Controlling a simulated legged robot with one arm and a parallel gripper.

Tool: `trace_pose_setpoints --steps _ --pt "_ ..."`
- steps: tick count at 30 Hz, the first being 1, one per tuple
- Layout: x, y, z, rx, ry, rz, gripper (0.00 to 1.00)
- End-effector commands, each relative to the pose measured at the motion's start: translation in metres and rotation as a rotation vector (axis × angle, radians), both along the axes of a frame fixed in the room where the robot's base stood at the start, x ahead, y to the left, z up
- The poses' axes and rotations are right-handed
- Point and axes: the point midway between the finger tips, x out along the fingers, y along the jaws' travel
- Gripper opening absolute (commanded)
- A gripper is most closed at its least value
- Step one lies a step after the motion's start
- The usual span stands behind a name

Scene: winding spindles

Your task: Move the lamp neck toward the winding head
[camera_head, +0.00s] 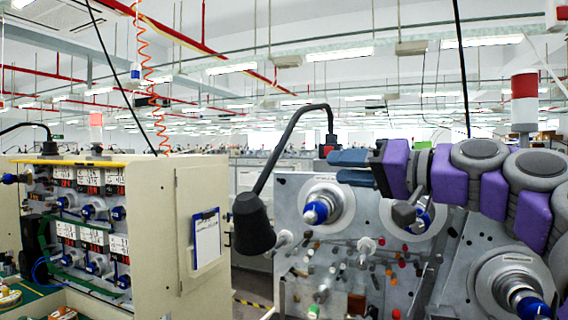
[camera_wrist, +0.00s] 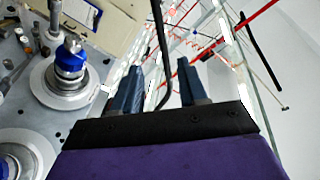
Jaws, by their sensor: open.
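The black lamp neck (camera_head: 289,137) rises beside the fingertips, arches left and drops to a dark cone-shaped lamp head (camera_head: 253,222). My gripper (camera_head: 334,167) has two dark blue fingers pointing left, close to the neck's lower right end. In the wrist view my gripper (camera_wrist: 158,82) is open, and the dark neck (camera_wrist: 163,45) runs between the fingers with gaps on both sides. I cannot tell whether it touches either finger. Blue-capped winding heads sit on the grey machine panel; one (camera_head: 317,212) is below the fingers, and a head (camera_wrist: 70,58) shows left in the wrist view.
The grey panel (camera_head: 296,190) carries several small guides and knobs below my arm. A beige cabinet (camera_head: 160,205) with a clipboard (camera_head: 206,238) stands at left, with a gap between it and the panel. Another blue-capped spindle (camera_head: 530,304) is at lower right.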

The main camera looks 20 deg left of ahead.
Motion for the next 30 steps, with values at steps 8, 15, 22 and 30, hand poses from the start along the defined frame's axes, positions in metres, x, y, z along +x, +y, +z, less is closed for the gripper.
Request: trace_pose_setpoints --steps 8,15,22,30 --pt "0.017 0.042 0.000 -0.003 0.001 -0.002 0.42" --pt "0.034 0.086 0.000 -0.004 0.002 0.000 0.42" --pt "0.048 0.125 0.001 -0.003 0.002 0.001 0.42" --pt "0.057 0.153 0.001 -0.002 0.002 -0.002 0.42"
